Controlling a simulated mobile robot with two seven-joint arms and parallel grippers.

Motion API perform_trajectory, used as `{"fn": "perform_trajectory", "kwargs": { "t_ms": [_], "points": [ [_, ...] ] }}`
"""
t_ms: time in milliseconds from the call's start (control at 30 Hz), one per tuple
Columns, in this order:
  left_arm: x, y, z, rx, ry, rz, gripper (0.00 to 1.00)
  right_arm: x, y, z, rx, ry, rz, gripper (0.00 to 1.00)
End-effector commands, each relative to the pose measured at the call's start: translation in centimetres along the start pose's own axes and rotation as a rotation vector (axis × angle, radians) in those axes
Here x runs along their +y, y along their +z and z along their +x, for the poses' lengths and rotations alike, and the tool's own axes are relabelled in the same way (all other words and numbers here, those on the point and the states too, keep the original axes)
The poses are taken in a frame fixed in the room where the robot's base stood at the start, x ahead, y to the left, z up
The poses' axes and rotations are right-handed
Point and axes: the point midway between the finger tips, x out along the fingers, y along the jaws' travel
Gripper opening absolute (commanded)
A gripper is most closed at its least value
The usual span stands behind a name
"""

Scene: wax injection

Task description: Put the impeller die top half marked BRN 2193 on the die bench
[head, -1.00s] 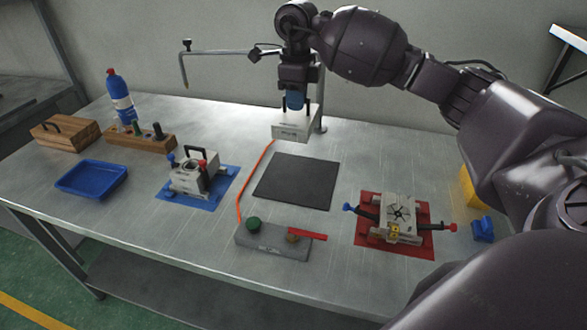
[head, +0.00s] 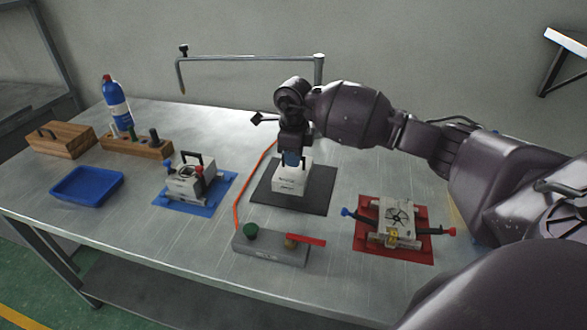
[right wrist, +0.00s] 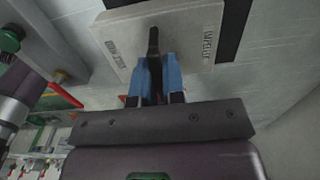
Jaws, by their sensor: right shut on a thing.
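My right gripper (head: 291,160) is shut on the dark handle of a pale grey die top half (head: 291,181). It holds it level over the black mat (head: 315,200) in the middle of the steel table; I cannot tell whether it touches the mat. In the right wrist view the blue fingertips (right wrist: 158,78) pinch the handle from both sides, and the block (right wrist: 120,38) has dark lettering too small to read surely. An open die half with a fan-shaped cavity (head: 398,216) sits on the red mat (head: 420,254). My left gripper is out of view.
A die with a black handle (head: 186,184) stands on a blue mat. A grey valve block (head: 270,248) with a green knob and red lever stands in front of the black mat, with an orange hose. A blue tray (head: 88,186), wooden blocks and a bottle (head: 117,103) are left.

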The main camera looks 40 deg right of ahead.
Motion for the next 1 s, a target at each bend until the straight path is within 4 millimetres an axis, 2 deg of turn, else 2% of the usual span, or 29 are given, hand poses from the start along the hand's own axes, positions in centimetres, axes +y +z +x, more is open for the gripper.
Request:
{"fn": "perform_trajectory", "kwargs": {
  "t_ms": [300,767,800,933,1000],
  "points": [
    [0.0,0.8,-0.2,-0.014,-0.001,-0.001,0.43,0.0,0.1,3.6,-0.002,0.001,0.0,0.0],
    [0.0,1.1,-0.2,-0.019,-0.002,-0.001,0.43,0.0,0.0,4.2,-0.001,-0.001,-0.001,0.0],
    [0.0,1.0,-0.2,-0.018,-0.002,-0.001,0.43,0.1,0.0,4.2,0.001,0.001,-0.001,0.17],
    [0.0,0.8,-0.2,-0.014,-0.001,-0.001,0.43,0.1,0.0,4.2,0.001,0.0,-0.001,0.36],
    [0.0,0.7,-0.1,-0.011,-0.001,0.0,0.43,0.1,0.0,4.2,0.001,0.001,-0.001,0.36]
  ]
}}
